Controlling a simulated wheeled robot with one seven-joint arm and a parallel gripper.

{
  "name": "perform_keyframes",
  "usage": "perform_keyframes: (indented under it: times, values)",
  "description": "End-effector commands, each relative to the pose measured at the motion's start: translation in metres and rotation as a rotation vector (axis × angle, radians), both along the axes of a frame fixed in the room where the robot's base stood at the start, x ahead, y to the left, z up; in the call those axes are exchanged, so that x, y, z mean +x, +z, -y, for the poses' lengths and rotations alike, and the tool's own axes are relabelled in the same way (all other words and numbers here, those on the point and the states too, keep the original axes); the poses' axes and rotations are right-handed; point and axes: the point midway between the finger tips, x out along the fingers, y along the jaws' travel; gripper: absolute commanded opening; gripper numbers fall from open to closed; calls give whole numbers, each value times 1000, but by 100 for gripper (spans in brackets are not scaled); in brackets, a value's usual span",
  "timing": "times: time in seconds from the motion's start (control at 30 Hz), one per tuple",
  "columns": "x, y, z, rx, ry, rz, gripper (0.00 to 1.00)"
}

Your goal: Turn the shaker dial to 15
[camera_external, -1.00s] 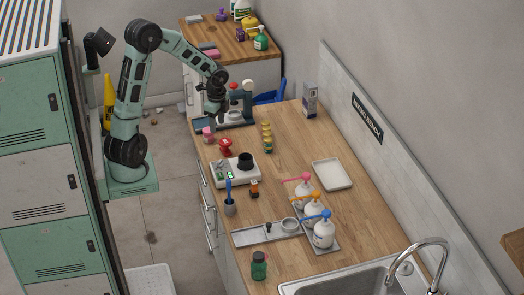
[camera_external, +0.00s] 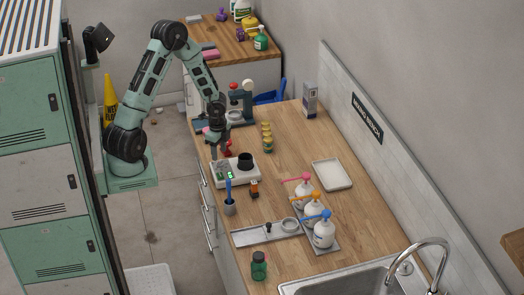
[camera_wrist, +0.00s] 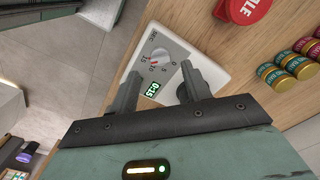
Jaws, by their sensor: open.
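The shaker (camera_external: 241,183) is a low white box on the wooden counter, with a black round part (camera_external: 245,161) on top and a green lit display (camera_external: 230,175). In the wrist view, the shaker's dial (camera_wrist: 160,56) is a small round grey knob with a red pointer and numbers around it. The display (camera_wrist: 152,90) appears to read 0:15. I cannot tell exactly which number the pointer marks. My gripper (camera_wrist: 160,72) is open and empty, its fingers on either side of the panel, with the dial between and slightly beyond the tips. In the external view my gripper (camera_external: 214,148) is above the shaker's far left corner.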

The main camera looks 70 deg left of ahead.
Motion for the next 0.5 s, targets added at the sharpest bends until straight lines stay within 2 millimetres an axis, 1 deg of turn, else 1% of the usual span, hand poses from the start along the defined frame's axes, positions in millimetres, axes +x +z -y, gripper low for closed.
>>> perform_keyframes:
  times: [0.03,0.2,0.33,0.5]
  values:
    - [-1,-11,1,-1,-3,-4,48]
    - [0,-33,1,-1,-3,-2,48]
    - [0,-41,0,0,-1,-1,48]
    - [0,-44,0,1,-1,-1,48]
